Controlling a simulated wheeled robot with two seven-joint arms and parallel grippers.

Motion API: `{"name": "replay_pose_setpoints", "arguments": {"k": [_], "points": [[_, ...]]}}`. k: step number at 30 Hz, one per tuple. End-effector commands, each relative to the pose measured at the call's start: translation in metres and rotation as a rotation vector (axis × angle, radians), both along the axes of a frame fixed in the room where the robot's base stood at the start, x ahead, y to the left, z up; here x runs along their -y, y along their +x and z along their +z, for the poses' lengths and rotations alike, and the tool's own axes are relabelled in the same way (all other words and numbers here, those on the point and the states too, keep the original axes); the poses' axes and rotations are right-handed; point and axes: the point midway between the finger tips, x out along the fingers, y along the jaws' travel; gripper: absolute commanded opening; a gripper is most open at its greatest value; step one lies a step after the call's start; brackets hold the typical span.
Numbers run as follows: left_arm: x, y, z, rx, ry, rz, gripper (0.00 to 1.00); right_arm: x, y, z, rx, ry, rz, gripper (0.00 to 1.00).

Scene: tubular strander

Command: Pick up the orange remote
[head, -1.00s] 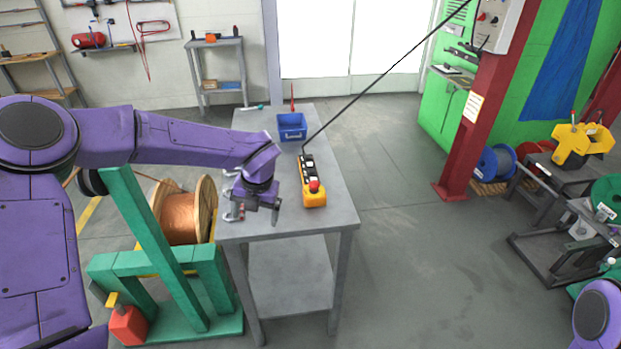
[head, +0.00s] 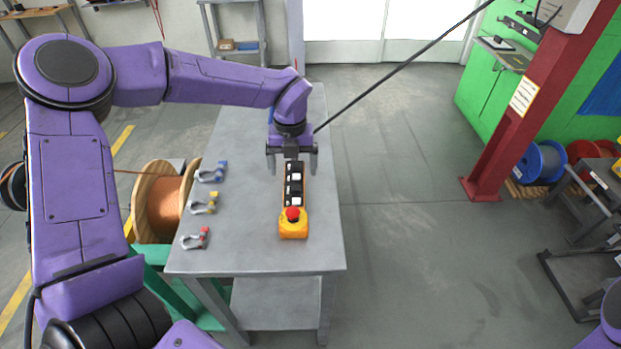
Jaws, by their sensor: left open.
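The orange remote (head: 293,220) lies on the grey table (head: 240,245). It has a black button face with white buttons and a red knob at its near end. A black cable runs from its far end up to the right. My left gripper (head: 293,172) is open above the far part of the remote, with one finger on each side of it. I cannot tell how far above the table the fingers are. The remote's far end is hidden by the gripper. My right gripper is not in view; only a bit of purple arm shows at the lower right.
Three shackles, blue (head: 212,172), yellow (head: 205,203) and red (head: 196,238), lie along the table's left side. A wooden cable reel (head: 160,200) stands left of the table. A red post (head: 530,110) stands at the right.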

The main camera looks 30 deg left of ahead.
Motion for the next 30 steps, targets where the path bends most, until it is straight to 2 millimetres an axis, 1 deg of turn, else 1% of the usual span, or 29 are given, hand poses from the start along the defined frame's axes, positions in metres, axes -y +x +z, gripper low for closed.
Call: {"name": "replay_pose_setpoints", "arguments": {"k": [3,8,11,14,17,18,21,24,28,29,30], "points": [[0.0,-0.004,-0.006,0.002,0.001,-0.002,0.92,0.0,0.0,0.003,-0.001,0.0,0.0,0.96],[-0.001,-0.009,-0.033,0.004,0.0,0.001,0.92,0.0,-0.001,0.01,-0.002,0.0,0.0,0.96],[-0.002,-0.006,-0.047,0.002,0.0,0.002,0.92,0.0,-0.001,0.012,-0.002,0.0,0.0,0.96],[-0.003,-0.002,-0.06,-0.001,0.002,0.001,0.92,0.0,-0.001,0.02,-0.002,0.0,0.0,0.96],[-0.004,0.003,-0.078,-0.006,0.002,0.0,0.92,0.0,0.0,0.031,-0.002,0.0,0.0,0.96],[-0.003,0.004,-0.087,-0.005,0.003,-0.002,0.92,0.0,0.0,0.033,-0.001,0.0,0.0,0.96],[-0.003,0.004,-0.101,-0.003,0.001,-0.001,0.92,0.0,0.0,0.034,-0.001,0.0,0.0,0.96],[-0.003,0.004,-0.106,-0.001,0.001,-0.001,0.92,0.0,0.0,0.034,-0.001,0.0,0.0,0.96],[-0.003,0.004,-0.106,0.0,0.0,-0.001,0.92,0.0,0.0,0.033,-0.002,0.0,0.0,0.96],[-0.003,0.004,-0.106,0.0,0.0,-0.001,0.88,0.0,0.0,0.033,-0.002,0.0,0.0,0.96],[-0.003,0.004,-0.106,0.0,0.0,-0.001,0.75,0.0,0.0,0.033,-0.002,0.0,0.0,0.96]]}}
